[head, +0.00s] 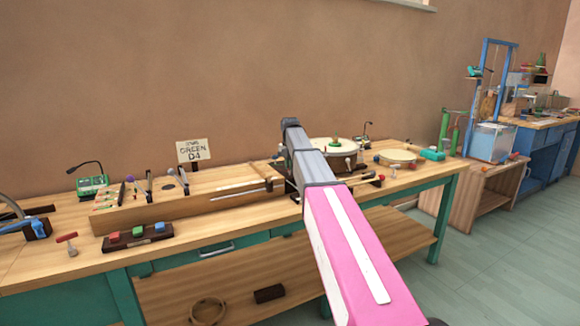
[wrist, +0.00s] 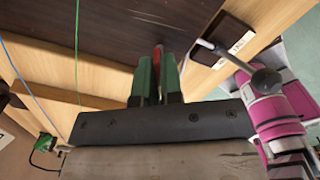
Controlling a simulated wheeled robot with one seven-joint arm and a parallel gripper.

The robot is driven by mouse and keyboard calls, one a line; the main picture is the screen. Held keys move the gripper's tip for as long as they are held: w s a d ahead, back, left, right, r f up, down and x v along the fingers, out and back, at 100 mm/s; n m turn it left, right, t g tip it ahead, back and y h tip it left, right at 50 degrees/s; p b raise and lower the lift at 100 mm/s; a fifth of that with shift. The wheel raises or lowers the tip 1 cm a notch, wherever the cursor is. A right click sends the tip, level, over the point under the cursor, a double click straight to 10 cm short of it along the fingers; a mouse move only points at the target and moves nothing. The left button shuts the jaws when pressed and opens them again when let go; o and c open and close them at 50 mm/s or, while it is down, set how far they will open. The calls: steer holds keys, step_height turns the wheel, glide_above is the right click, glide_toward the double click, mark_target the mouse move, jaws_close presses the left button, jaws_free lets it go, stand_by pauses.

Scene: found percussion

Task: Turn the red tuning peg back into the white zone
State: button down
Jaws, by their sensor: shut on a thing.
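In the wrist view, my gripper (wrist: 156,62) has its two green fingers closed around a narrow red piece, the red tuning peg (wrist: 158,54). Only a small part of the peg shows between the fingertips, beside the edge of a dark wooden board (wrist: 75,30). The peg's angle and the white zone cannot be made out. In the head view, the long wooden string instrument (head: 195,205) lies along the bench, and my arm reaches over its right end. My gripper and the held peg are hidden there.
Beside the fingers are a small lettered plate (wrist: 235,40) and a lever with a dark round knob (wrist: 266,80). A green string (wrist: 77,60) crosses the wrist view. On the bench stand a "GREEN D4" sign (head: 194,151), a drum (head: 333,147) and a dark block with coloured buttons (head: 137,238).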

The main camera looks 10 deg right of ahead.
steer(key=n, duration=0.5)
steer(key=shift+n, duration=0.3)
stand_by(0.5)
steer(key=c, duration=1.3)
jaws_free()
steer(key=shift+r, duration=0.15)
step_height(320, 180, up, 10)
steer(key=shift+r, duration=0.25)
